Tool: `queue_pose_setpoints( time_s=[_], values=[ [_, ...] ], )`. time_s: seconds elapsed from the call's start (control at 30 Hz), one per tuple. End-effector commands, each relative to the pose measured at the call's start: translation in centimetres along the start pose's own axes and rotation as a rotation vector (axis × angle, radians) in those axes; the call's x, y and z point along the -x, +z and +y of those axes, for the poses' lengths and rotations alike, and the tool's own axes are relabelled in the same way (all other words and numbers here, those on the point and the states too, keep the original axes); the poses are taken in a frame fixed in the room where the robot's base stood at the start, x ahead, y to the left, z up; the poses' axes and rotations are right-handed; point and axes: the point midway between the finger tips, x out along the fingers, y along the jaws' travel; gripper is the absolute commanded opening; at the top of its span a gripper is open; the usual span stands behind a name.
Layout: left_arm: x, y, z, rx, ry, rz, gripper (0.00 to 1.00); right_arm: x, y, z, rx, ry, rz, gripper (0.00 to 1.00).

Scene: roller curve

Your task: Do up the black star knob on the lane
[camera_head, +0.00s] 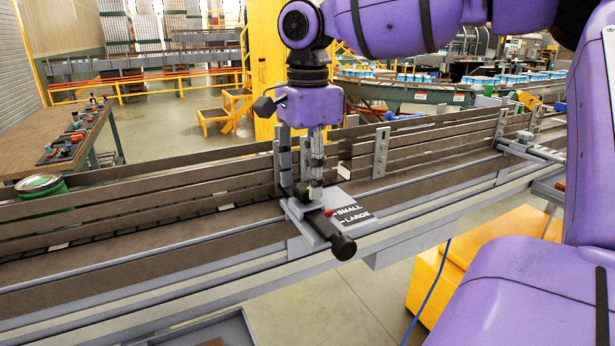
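My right gripper (316,192) points straight down over the lane's near edge, at the bracket with the label plate. Its fingers line up one behind the other from here, so their gap is hidden. A small dark part (305,190) shows beside the fingertips; it may be the star knob, but its shape is mostly hidden. A black round-ended handle (343,247) sticks out toward me from the bracket. The plate (358,205) reads SMALL and LARGE, with a red pointer (328,212) near SMALL. My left gripper is out of view.
Guide rails (130,198) run along the lane, with upright metal posts (380,152) close to my gripper. A green-rimmed can (40,187) stands at the left. Another bracket (528,148) sits farther right. A yellow box (470,265) and a blue cable (430,285) are below.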

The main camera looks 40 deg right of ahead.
Motion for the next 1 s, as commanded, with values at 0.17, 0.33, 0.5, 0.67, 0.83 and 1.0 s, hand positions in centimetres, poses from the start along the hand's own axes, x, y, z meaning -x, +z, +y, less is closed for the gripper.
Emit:
queue_pose_setpoints(
  time_s=[0.17, 0.33, 0.5, 0.67, 0.83, 1.0],
  values=[
    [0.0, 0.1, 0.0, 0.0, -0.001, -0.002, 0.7, -0.3, 0.0, 0.0, 0.0, 0.004, 0.0, 0.45],
    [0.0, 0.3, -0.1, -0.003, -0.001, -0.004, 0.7, -0.1, 0.0, 0.0, 0.0, 0.005, 0.0, 0.45],
    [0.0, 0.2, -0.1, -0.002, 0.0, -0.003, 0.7, 1.9, 0.0, 0.0, -0.001, 0.002, -0.001, 0.45],
    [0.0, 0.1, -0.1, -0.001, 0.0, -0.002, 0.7, 5.5, 0.0, 0.0, -0.002, 0.0, -0.001, 0.45],
    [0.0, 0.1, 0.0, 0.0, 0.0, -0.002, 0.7, 8.9, -0.1, 0.1, -0.002, 0.001, 0.001, 0.45],
    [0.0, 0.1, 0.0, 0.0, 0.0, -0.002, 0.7, 11.1, -0.1, 0.1, -0.001, 0.002, 0.0, 0.45]
  ],
)
